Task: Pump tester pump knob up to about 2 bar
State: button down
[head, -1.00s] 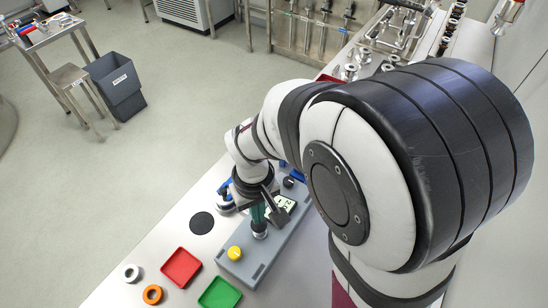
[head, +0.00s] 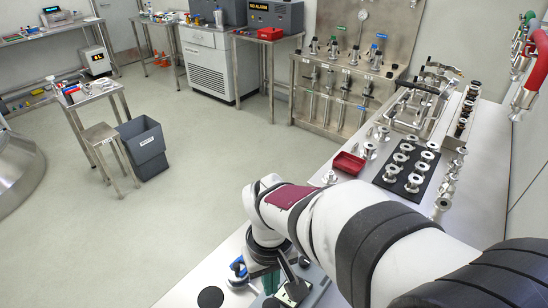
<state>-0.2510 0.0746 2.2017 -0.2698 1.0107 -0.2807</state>
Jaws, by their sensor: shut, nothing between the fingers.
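The grey tester (head: 321,284) shows only in part at the bottom edge of the head view, with its light display (head: 290,294) partly covered. The reading is too small and cut off to tell. My gripper (head: 271,284) is at the bottom edge, pointing down just left of the display. Its teal fingers are shut with nothing between them; their tips are cut off by the frame. The pump knob is out of view, so I cannot tell whether the fingers touch it.
A black disc (head: 210,297) and a blue-handled part (head: 238,268) lie left of the tester. A red tray (head: 348,163) and a black mat with metal fittings (head: 384,183) are further along the bench.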

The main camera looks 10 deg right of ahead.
jog(key=s+d+r+m+y, duration=0.1)
jog(key=s+d+r+m, duration=0.1)
jog(key=s+m, duration=0.2)
jog(key=s+d+r+m, duration=0.1)
jog(key=s+m, duration=0.3)
jog(key=s, duration=0.6)
jog(key=shift+s+d+r+m+y, duration=0.3)
jog(key=shift+s+d+r+y, duration=0.1)
jog(key=shift+r, duration=0.35)
dwell(0.6)
